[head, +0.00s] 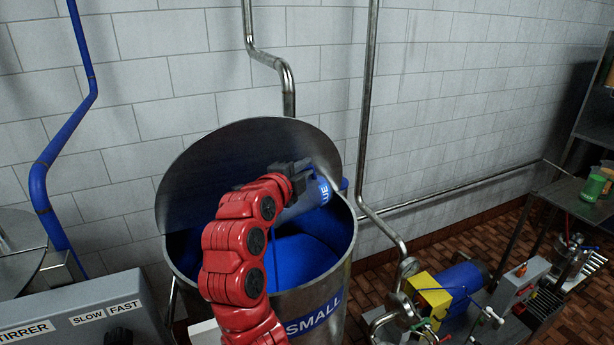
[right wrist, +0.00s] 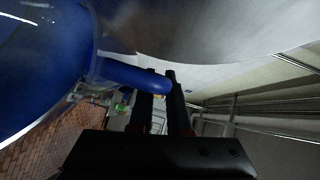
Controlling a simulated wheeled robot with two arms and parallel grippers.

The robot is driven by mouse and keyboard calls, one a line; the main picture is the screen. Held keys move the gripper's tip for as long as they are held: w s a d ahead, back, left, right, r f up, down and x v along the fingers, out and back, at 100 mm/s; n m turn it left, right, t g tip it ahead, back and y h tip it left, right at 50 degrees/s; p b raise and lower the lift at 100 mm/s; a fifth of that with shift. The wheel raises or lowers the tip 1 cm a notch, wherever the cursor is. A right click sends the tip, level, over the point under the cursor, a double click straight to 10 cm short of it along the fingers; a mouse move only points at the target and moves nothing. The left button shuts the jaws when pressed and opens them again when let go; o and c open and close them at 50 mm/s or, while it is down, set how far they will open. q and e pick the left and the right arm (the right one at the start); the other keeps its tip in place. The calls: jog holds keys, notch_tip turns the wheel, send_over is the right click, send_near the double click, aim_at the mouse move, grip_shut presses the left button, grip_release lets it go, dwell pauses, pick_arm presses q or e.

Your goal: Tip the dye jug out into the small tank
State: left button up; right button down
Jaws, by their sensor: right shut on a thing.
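The small tank (head: 322,304) is a round steel vessel with a blue "SMALL" label, in the middle of the head view. Its round lid (head: 215,165) stands open behind it, and blue liquid (head: 305,258) shows inside. My right gripper (head: 292,172) is above the tank's opening, shut on the dye jug (head: 300,203). The jug is strongly tilted over the tank, its label partly hidden. In the right wrist view the dark fingers (right wrist: 160,95) close around the jug's blue handle (right wrist: 135,76). My left gripper is out of view.
A grey stirrer control box (head: 85,315) is at the lower left. Steel pipes (head: 366,120) run down the wall behind the tank. A blue and yellow pump (head: 445,292) stands right of the tank. A shelf (head: 575,200) with a green container (head: 593,187) is at the far right.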

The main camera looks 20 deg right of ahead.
jog(key=shift+s+a+r+n+t+h+b, duration=0.25)
jog(key=shift+a+r+h+b, duration=0.2)
jog(key=shift+b, duration=0.65)
jog(key=shift+s+a+r+n+t+h+b, duration=0.15)
jog(key=shift+a+r+t+h+b, duration=0.3)
jog(key=shift+b, duration=0.6)
jog(key=shift+a+r+b, duration=0.2)
jog(key=shift+a+b, duration=0.1)
jog(key=shift+b, duration=0.1)
jog(key=shift+s, duration=0.1)
